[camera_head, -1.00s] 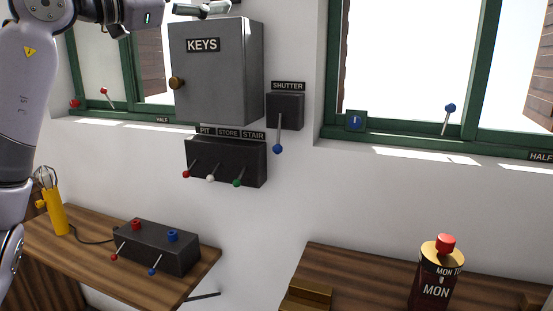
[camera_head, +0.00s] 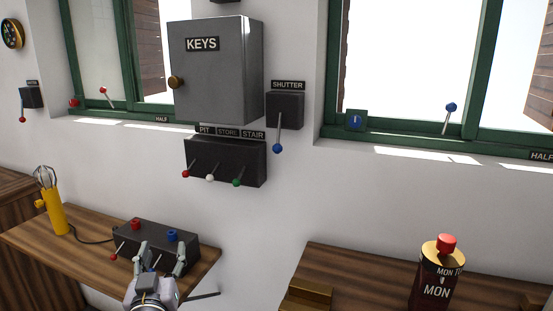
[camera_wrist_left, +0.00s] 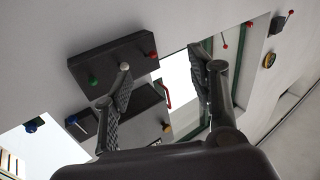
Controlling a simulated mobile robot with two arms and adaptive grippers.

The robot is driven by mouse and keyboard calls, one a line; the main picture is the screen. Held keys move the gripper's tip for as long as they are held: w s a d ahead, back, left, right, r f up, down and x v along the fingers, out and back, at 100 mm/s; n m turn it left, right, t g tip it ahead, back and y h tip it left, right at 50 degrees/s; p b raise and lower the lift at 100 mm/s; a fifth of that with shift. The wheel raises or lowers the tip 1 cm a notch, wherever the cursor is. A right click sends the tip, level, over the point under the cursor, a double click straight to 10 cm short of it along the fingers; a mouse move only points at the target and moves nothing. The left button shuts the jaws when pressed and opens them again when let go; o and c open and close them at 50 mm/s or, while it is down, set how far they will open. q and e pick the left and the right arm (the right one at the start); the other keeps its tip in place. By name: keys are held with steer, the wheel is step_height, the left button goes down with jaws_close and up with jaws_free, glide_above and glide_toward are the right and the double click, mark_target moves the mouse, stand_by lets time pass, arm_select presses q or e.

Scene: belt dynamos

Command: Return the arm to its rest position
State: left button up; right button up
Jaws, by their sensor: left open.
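My left gripper (camera_head: 160,262) is open and empty. In the head view it is low at the bottom, in front of the black box with red and blue buttons (camera_head: 188,255) on the left wooden desk, and it hides part of that box. Whether it touches the box cannot be told. In the left wrist view the two fingers (camera_wrist_left: 165,85) are spread apart with nothing between them. That view looks up at the PIT, STORE, STAIR lever box (camera_wrist_left: 108,60) and the grey KEYS cabinet (camera_wrist_left: 143,125). My right gripper is not in view.
The KEYS cabinet (camera_head: 215,80) hangs above the lever box (camera_head: 225,160). The SHUTTER lever (camera_head: 278,148) is beside it. A yellow lamp (camera_head: 56,215) stands on the left desk (camera_head: 35,238). A MON cylinder with red top (camera_head: 436,270) stands on the right desk (camera_head: 340,265).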

arm_select(q)
steer(key=s+f+m+g+h, duration=0.1)
steer(key=s+f+g, duration=0.3)
steer(key=s+f, duration=0.5)
steer(key=s+f+m+g, duration=0.1)
steer(key=s+f+g, duration=0.45)
steer(key=f, duration=0.65)
steer(key=s+d+f+m+g+h, duration=0.1)
steer(key=s+d+f+g, duration=0.2)
steer(key=s, duration=0.6)
steer(key=s+d+f+m+g+h, duration=0.1)
steer(key=s+f+m+g, duration=0.2)
steer(key=s, duration=0.6)
step_height(320, 180, down, 26)
steer(key=n, duration=0.1)
steer(key=s+a+f+g, duration=0.1)
steer(key=s+f, duration=0.7)
steer(key=s, duration=0.1)
steer(key=s+a+f+g, duration=0.1)
steer(key=s+a+f, duration=0.1)
steer(key=s+f, duration=0.6)
steer(key=shift+s+a+f+p, duration=0.25)
steer(key=shift+s+f+p, duration=0.05)
steer(key=shift+s+p, duration=0.2)
